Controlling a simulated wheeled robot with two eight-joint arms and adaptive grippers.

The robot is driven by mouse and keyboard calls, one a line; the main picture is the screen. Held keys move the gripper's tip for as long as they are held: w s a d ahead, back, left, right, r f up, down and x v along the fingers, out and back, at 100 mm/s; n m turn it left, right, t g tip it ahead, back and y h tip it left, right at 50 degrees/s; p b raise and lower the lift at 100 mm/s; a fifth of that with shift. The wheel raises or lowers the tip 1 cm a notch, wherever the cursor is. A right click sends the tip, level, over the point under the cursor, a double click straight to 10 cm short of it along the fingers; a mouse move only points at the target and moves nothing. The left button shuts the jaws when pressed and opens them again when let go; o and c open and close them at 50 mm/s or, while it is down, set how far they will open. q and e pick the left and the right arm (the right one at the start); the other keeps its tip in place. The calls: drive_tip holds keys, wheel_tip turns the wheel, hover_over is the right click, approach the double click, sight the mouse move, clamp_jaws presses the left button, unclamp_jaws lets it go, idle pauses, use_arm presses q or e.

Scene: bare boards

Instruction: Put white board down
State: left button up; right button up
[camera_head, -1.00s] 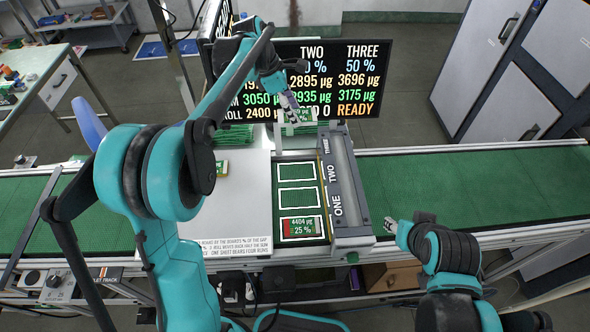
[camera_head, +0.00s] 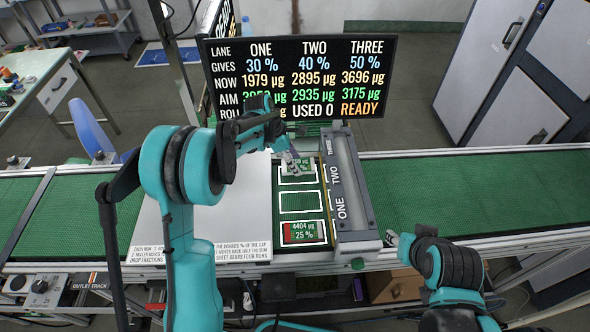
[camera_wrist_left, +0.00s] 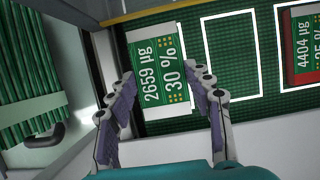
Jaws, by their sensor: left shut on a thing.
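My left gripper (camera_head: 292,160) is shut on the white board (camera_head: 300,172), at the far white outline of the green lane bed (camera_head: 313,240). In the left wrist view the white board (camera_wrist_left: 133,48) lies between the two fingers; its green label reads 2659 µg and 30 %. It overlaps the far outline, and I cannot tell whether it touches the bed. A red board (camera_head: 286,233) marked 4404 µg and 25 % lies in the near outline. The middle outline (camera_head: 300,202) is empty. My right gripper (camera_head: 391,238) is beside the near right of the lane block, its fingers too small to read.
A grey block (camera_head: 350,190) marked ONE, TWO, THREE borders the outlines on the right. A pale plate (camera_head: 235,222) lies left of them. A display screen (camera_head: 300,85) stands behind. The green belt (camera_head: 450,195) on the right is clear.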

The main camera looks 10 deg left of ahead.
use_arm(q)
wheel_tip(320, 180, down, 4)
drive_tip(key=shift+r+b, duration=0.15)
drive_tip(key=shift+b, duration=0.25)
drive_tip(key=o, duration=1.2)
